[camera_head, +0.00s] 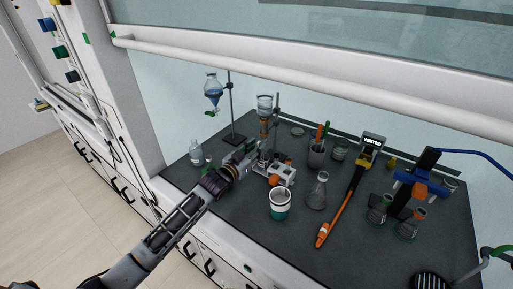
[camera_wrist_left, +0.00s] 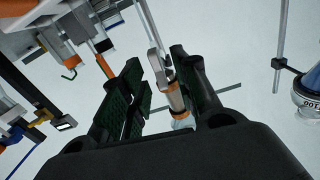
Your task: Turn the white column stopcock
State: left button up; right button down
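A glass column (camera_head: 264,104) stands upright on a rod stand near the middle of the bench, with orange-brown bands below its top. My left gripper (camera_head: 248,153) reaches in from the lower left to the column's lower part. In the left wrist view, the fingers of my left gripper (camera_wrist_left: 160,88) are apart. A pale grey-white handle-like piece, which looks like the stopcock (camera_wrist_left: 157,65), shows between them, beside the orange-banded column (camera_wrist_left: 175,97). A gap shows beside the left finger; contact cannot be told. In the head view, the gripper partly hides the stopcock area. My right gripper is not seen.
A funnel of blue liquid (camera_head: 213,90) hangs on a stand at the left. A bottle (camera_head: 196,153), a white-and-teal cup (camera_head: 280,204), a conical flask (camera_head: 317,193) and an orange-handled tool (camera_head: 335,217) stand or lie nearby. The hood sash (camera_head: 300,90) is above.

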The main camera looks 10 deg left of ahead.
pick_arm(q)
jog(key=shift+w+d, duration=0.2)
jog(key=shift+w, duration=0.2)
grip_shut()
jog(key=shift+m, duration=0.4)
jog(key=shift+d+f+m+p, duration=0.1)
jog(key=shift+m+p, duration=0.45)
jog(key=shift+m, duration=3.5)
jog(key=shift+d+f+m+p, duration=0.1)
jog(key=shift+m+p, duration=0.4)
jog(key=shift+m, duration=3.55)
